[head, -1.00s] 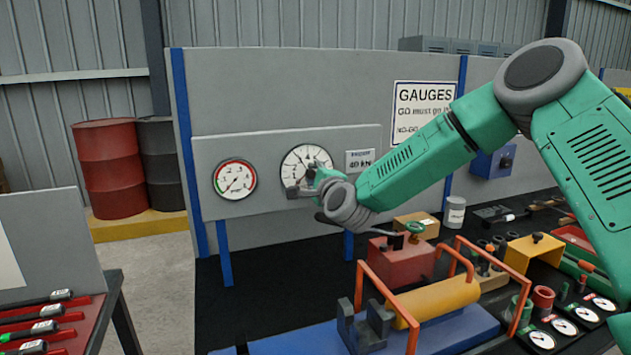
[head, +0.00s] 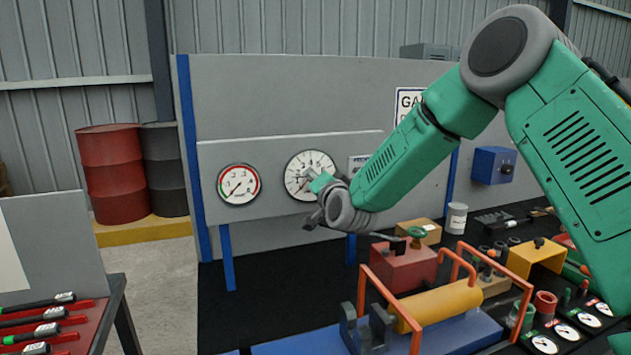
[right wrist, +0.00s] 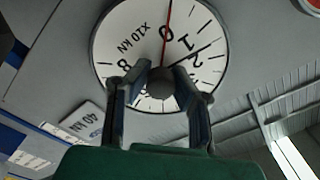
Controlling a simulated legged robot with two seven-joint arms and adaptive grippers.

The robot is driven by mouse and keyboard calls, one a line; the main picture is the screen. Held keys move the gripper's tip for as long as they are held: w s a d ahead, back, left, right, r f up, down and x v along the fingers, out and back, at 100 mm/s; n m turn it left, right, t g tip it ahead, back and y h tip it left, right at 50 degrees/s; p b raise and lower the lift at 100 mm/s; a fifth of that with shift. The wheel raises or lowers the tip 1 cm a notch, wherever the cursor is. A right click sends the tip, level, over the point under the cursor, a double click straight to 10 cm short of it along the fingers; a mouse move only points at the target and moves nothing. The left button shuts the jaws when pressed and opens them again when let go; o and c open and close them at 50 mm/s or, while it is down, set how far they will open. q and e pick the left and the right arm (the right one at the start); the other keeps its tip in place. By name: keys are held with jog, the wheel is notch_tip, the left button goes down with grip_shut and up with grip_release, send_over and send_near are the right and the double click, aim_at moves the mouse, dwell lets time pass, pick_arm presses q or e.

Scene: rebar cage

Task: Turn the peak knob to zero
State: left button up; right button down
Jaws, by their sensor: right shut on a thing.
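The white peak dial (head: 296,188) is on the grey panel, its lower right partly covered by my right gripper (head: 310,176). In the right wrist view the dial (right wrist: 118,40) is close and seen turned. My right gripper's two fingers are shut on the dark round knob (right wrist: 160,86) at the dial's middle. The red needle (right wrist: 168,15) points up at the 0 mark or very close to it. The black needle (right wrist: 205,48) points to the upper right, between 1 and 2. My left gripper is in neither view.
A smaller gauge with a red rim (head: 239,185) is left of the dial. Below are a red block with a green handwheel (head: 404,265), a yellow cylinder (head: 440,302) and orange bars (head: 390,308).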

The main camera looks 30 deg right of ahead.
jog(key=n, duration=0.3)
jog(key=f+n, duration=0.1)
jog(key=n, duration=0.1)
jog(key=shift+s+a+n, duration=0.15)
jog(key=shift+a+n, duration=0.1)
jog(key=shift+n, duration=0.05)
jog(key=shift+d+f+n, duration=0.1)
jog(key=shift+n, duration=2)
jog(key=c, duration=1.5)
grip_release()
jog(key=shift+o, duration=0.8)
jog(key=shift+r, duration=0.3)
